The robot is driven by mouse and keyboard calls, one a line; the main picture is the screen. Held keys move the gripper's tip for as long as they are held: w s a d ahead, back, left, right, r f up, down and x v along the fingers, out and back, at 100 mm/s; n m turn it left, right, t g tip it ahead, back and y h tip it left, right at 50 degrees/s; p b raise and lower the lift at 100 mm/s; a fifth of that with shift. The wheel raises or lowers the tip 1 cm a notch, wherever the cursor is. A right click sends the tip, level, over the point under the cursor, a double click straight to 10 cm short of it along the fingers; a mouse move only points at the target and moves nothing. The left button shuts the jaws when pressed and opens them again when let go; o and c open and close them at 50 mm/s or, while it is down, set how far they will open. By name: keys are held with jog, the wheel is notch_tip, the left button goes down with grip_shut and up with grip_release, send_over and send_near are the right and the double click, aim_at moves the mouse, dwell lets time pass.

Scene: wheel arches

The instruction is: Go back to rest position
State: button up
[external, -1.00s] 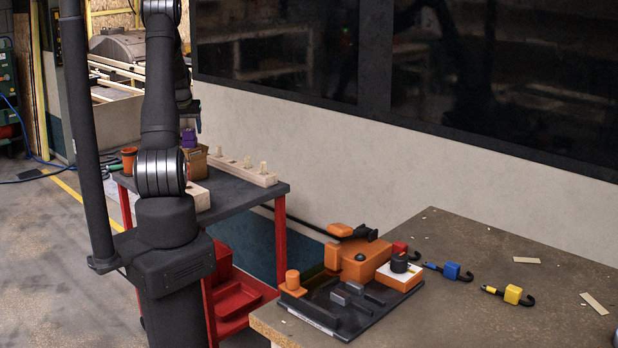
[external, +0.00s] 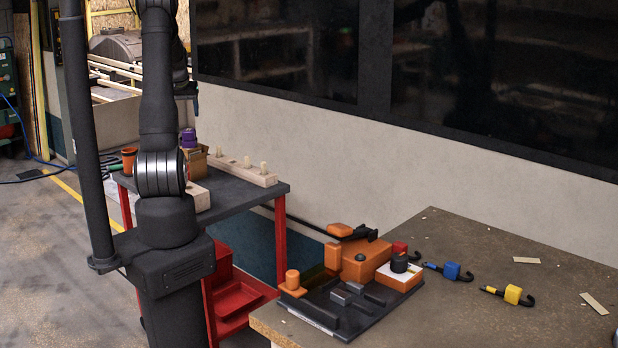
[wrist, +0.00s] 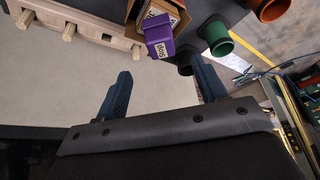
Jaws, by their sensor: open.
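My gripper (wrist: 162,92) is open in the wrist view, its two dark fingers apart with nothing between them. It is raised off the red and dark cart (external: 240,200), and the floor or wall shows pale between the fingers. In the external view my arm stands upright over the cart's left side, and the fingers are mostly hidden behind the arm. A purple piece (wrist: 158,36) with a label sits at a cardboard box (wrist: 182,12) just beyond the fingers. The purple piece also shows in the external view (external: 188,137) above the brown box (external: 198,160).
A wooden block with pegs (external: 243,168) and an orange cup (external: 129,158) are on the cart. A green cup (wrist: 216,36) shows in the wrist view. The workbench (external: 450,290) at right holds an orange and black fixture (external: 360,258) and blue (external: 450,270) and yellow (external: 512,294) hooked pieces.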

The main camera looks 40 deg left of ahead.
aim_at(189, 130)
jog(key=x, duration=1.2)
jog(key=shift+r, duration=1.2)
